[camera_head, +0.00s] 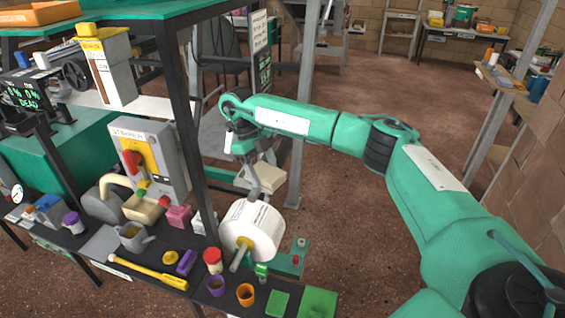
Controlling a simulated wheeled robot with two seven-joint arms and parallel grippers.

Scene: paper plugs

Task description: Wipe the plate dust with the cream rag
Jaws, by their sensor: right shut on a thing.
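My right gripper (254,190) hangs at the end of the green arm that comes in from the right, pointing down above and behind the white paper roll (252,229). It is shut on a cream, folded-looking piece, which looks like the cream rag (267,173); the fingers partly cover it. A flat grey plate (101,243) lies on the dark bench at the left, well away from the gripper. I cannot be sure that this is the task's plate, and no dust can be made out on it. My left gripper is not in view.
The dark bench (195,268) carries a grey machine (150,160) with a yellow panel, a watering can (133,237), a yellow-handled tool (150,273) and several cups. A dark upright post (190,120) stands between the machine and the gripper. Open floor lies behind my arm.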

